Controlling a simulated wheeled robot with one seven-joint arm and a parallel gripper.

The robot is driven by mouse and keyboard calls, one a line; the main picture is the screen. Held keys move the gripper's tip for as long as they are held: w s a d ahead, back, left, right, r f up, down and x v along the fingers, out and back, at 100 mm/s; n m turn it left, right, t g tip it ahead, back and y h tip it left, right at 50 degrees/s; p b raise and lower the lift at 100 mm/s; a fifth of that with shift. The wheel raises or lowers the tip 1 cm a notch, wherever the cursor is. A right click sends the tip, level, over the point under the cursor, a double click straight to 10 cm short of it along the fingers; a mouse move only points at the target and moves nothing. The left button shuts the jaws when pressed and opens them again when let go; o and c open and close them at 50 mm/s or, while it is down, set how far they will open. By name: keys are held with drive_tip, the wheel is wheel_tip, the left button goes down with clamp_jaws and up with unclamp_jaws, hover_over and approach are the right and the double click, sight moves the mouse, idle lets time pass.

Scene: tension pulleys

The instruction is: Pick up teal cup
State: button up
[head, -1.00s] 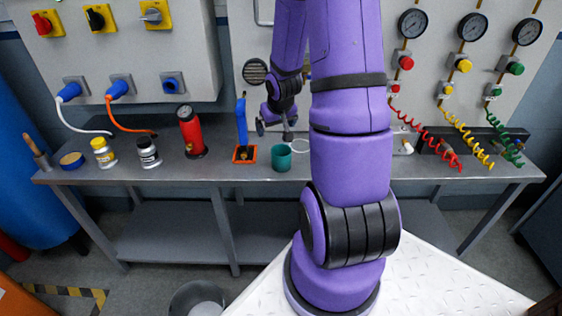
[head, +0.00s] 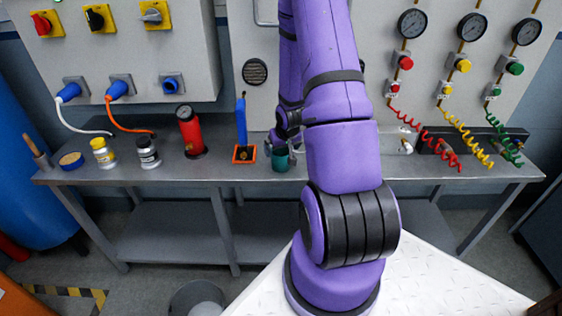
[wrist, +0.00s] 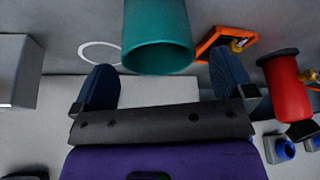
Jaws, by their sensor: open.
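The teal cup (head: 280,160) stands on the grey workbench in the head view, partly covered by my gripper. In the wrist view the teal cup (wrist: 158,38) is at the top middle, ahead of my gripper (wrist: 160,88). The two dark blue fingers are spread apart, one toward each side of the cup. I see no finger touching it. In the head view my gripper (head: 280,142) is at the cup's upper rim, largely hidden by my arm.
An orange tray with a blue-handled tool (head: 241,125) stands just left of the cup. A red cylinder (head: 190,132) and two small jars stand farther left. A white ring (wrist: 98,53) lies near the cup. Coiled hoses (head: 435,138) are at the right. The bench (head: 215,172) is clear in front.

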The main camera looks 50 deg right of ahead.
sight(280, 154)
drive_tip(key=shift+x, duration=2.5)
drive_tip(key=shift+d, duration=0.1)
drive_tip(key=shift+c, duration=0.2)
drive_tip(key=c, duration=0.9)
